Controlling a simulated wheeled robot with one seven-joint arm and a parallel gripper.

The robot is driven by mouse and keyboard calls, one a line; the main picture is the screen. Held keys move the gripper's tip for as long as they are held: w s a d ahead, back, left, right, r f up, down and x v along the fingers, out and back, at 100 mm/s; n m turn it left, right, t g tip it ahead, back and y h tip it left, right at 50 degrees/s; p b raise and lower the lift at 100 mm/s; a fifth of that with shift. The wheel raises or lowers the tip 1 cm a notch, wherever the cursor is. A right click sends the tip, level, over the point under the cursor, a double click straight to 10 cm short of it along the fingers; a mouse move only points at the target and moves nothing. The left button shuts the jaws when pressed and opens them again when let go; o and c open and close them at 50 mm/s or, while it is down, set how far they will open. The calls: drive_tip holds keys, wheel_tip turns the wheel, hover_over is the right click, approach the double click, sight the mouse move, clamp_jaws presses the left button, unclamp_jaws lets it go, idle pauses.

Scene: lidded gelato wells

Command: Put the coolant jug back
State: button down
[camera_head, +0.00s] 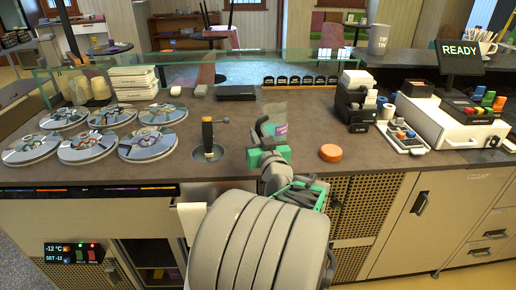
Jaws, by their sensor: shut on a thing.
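My gripper (268,152), with green parts, is over the front middle of the counter. It is shut on what looks like the coolant jug (275,110), a pale grey body with a purple and green label patch. The jug shows just behind and above the gripper; my gripper and arm hide its lower part. I cannot tell whether its base touches the counter. An orange round cap (331,152) lies on the counter to the right of the gripper.
Several round lidded wells (88,146) fill the left of the counter. A black-handled tool (208,138) stands in a small round recess left of the gripper. A glass guard runs behind.

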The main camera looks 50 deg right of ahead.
drive_tip(key=w+d+f, duration=0.1)
drive_tip(key=f, duration=0.1)
drive_tip(key=w+d+f, duration=0.3)
drive_tip(key=w+f, duration=0.1)
drive_tip(key=shift+d+f, duration=0.2)
drive_tip(key=shift+f, duration=1.8)
drive_tip(key=c, duration=1.9)
unclamp_jaws()
drive_tip(key=o, duration=0.5)
